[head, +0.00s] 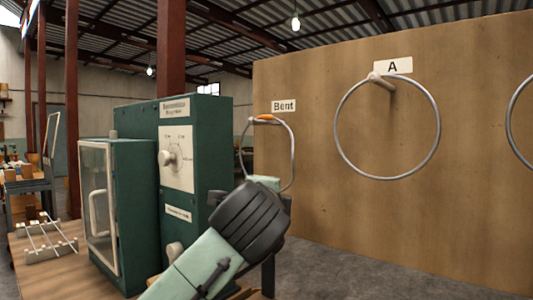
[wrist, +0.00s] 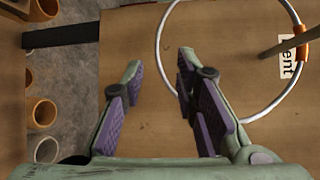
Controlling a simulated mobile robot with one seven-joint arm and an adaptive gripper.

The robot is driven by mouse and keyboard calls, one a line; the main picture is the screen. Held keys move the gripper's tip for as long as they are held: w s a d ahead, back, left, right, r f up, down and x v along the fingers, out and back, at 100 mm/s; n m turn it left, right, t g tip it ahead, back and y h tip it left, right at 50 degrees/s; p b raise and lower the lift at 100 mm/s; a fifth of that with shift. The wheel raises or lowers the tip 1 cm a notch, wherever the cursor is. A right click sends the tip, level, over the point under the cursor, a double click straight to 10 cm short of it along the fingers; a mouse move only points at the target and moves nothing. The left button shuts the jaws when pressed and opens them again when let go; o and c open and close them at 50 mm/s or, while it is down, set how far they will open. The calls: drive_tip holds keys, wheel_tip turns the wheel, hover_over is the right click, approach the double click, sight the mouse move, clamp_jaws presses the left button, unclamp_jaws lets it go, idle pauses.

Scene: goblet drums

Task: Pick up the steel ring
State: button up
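A thin steel ring (head: 294,160) hangs on the board beneath a "Bent" label (head: 284,106) and has an orange mark (head: 268,118) at its top. It also shows in the wrist view (wrist: 158,45), with its orange part by a peg. A larger, round steel ring (head: 340,145) hangs from a peg beneath label "A" (head: 393,66). My gripper is open in the wrist view (wrist: 159,65), its fingers apart. The near side of the bent-labelled ring crosses between and behind the fingertips. I cannot tell whether they touch it. In the head view my wrist hides part of the gripper.
A third ring (head: 512,115) is cut off at the right edge. A green cabinet (head: 140,200) with dials and a glass door stands left of my arm. A white wire rack (head: 50,243) lies on the bench.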

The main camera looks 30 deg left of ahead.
drive_tip(key=p+x, duration=0.2)
drive_tip(key=x, duration=0.5)
drive_tip(key=shift+w+f, duration=0.1)
drive_tip(key=shift+w, duration=0.1)
drive_tip(key=shift+c, duration=0.4)
drive_tip(key=c, duration=0.6)
drive_tip(key=shift+f, duration=0.1)
